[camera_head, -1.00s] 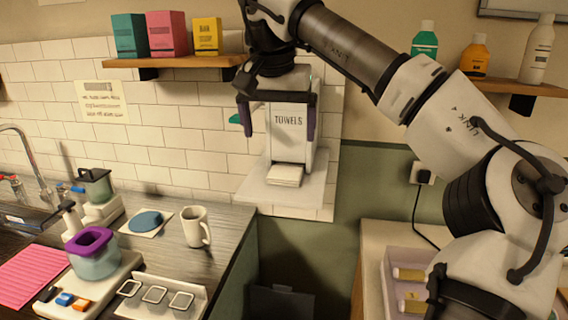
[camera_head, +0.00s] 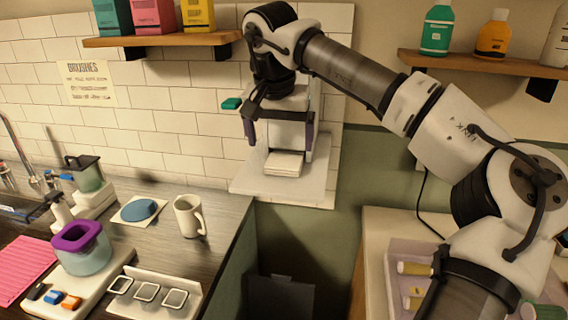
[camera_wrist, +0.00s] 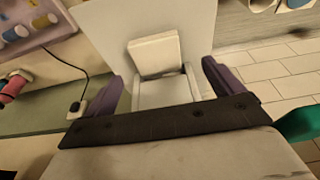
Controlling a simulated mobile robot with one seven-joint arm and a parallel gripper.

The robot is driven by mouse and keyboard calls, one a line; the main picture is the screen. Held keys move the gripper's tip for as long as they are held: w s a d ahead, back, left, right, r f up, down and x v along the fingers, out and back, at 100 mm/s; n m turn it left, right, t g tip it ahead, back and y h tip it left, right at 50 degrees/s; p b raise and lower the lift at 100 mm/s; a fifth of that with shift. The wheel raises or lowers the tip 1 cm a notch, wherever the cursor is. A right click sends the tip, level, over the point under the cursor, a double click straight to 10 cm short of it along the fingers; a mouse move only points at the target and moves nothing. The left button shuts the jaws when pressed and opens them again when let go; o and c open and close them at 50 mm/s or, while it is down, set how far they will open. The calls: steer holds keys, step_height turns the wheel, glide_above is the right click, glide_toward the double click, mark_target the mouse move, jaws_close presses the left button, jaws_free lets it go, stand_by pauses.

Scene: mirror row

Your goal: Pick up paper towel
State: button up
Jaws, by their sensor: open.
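The paper towels (camera_head: 284,164) are a small white stack showing at the bottom of the white wall dispenser (camera_head: 290,137). In the wrist view the stack (camera_wrist: 155,53) lies beyond my fingertips, against a pale backing board. My gripper (camera_head: 281,140) is open and empty, with its purple fingers pointing down on either side of the dispenser front, above the stack. In the wrist view the gripper (camera_wrist: 165,82) has its two purple fingers wide apart, with the dispenser between them. I cannot tell whether they touch the dispenser. My wrist hides the dispenser's upper part.
A wooden shelf (camera_head: 165,40) with boxes is at upper left; another shelf (camera_head: 480,66) with bottles is at right. A mug (camera_head: 189,216) stands on the counter at left. A dark bin (camera_head: 281,298) is below the dispenser. A tray (camera_head: 405,258) is at right.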

mark_target(284, 161)
steer(key=shift+d+p+x, duration=0.15)
steer(key=shift+p+x, duration=0.25)
steer(key=shift+x, duration=0.95)
steer(key=shift+d+p+x, duration=0.1)
steer(key=shift+p+x, duration=0.3)
steer(key=shift+x, duration=0.95)
steer(key=shift+s, duration=0.1)
steer(key=c, duration=1)
